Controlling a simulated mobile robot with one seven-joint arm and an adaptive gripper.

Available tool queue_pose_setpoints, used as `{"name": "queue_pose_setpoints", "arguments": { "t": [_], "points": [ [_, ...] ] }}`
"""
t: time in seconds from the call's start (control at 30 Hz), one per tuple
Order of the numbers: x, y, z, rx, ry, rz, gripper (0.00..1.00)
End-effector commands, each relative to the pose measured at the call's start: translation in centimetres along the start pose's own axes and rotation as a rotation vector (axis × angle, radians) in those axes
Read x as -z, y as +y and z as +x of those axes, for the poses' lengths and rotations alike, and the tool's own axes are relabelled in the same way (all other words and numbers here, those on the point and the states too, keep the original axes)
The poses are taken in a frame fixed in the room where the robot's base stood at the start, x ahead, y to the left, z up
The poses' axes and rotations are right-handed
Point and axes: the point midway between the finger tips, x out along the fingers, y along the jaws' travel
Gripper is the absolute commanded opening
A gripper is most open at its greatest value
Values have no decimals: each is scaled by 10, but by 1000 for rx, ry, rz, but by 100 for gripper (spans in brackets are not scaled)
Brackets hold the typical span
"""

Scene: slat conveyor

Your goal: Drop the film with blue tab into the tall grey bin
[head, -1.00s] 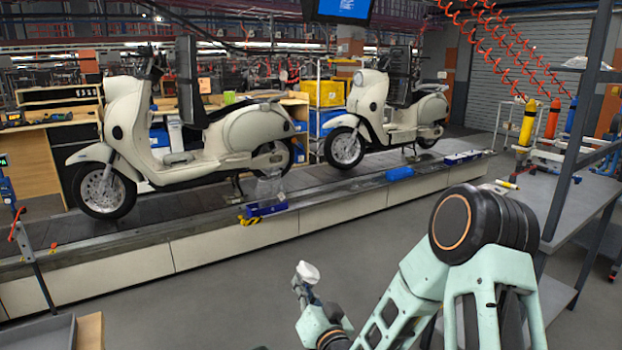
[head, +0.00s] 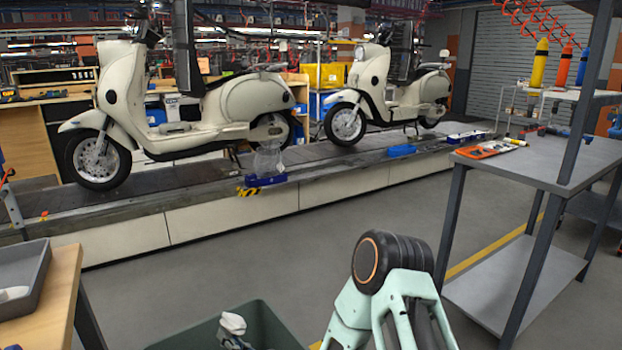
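No blue tab can be made out on this piece. A grey-green bin (head: 278,326) stands at the bottom centre, its front cut off by the frame.
A conveyor (head: 190,222) carries two cream scooters (head: 215,115), a clear crumpled item (head: 267,158) on a blue base and a blue item (head: 401,151). A grey tray (head: 38,268) with a white piece (head: 14,293) lies on a wooden table at left. A metal bench (head: 560,165) stands at right.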

Motion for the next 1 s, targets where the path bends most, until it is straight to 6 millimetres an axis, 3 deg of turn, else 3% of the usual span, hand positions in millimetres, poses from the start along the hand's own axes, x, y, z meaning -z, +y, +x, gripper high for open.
{"name": "queue_pose_setpoints", "arguments": {
  "t": [0.6,0.93,1.0],
  "points": [
    [-50,29,0,1,-1,0,0],
    [-52,31,0,1,0,0,0],
    [-52,30,0,1,0,0,9]
  ]
}}
